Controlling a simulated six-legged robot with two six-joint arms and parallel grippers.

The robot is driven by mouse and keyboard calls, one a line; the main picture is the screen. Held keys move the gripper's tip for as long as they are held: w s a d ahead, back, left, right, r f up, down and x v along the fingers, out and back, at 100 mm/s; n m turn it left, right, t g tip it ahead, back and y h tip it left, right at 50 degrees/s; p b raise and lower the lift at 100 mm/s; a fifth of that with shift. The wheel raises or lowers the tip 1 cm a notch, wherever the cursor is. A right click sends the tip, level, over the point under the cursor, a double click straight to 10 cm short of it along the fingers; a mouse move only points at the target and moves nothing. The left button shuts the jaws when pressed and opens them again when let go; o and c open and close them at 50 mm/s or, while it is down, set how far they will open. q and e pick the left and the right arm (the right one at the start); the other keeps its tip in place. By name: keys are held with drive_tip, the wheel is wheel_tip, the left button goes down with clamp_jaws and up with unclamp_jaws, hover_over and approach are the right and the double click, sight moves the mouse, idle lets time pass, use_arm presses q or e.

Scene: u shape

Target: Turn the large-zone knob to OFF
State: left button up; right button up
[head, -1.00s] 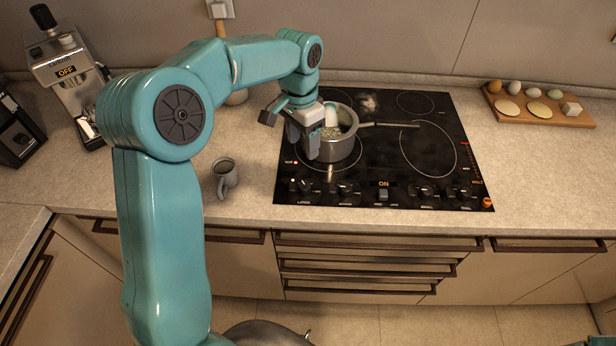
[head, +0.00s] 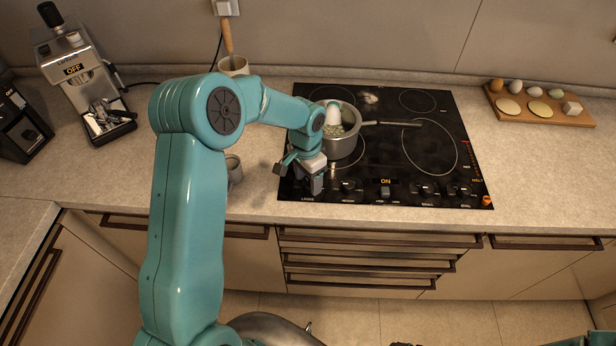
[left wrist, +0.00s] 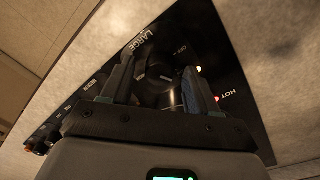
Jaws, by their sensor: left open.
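The large-zone knob (left wrist: 152,60) is dark and round, beside the "LARGE" label and an "OFF" mark in the left wrist view. My left gripper (left wrist: 156,88) is open there, with one finger on each side of the knob. I cannot tell whether the fingers touch it. In the head view my left gripper (head: 316,186) points down over the front left corner of the black cooktop (head: 455,150) and hides the knob. A red light glows by "HOT" in the wrist view. My right gripper is not in view.
A metal pot (head: 340,146) with pale contents stands close behind my left gripper, its handle pointing right. A mug (head: 234,172) stands to the left, partly behind my arm. More knobs line the cooktop front, with an "ON" display (head: 386,182).

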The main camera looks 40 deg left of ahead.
use_arm(q)
drive_tip(key=c, duration=0.4)
drive_tip(key=shift+w, duration=0.1)
drive_tip(key=c, duration=0.6)
drive_tip(key=shift+c, duration=0.2)
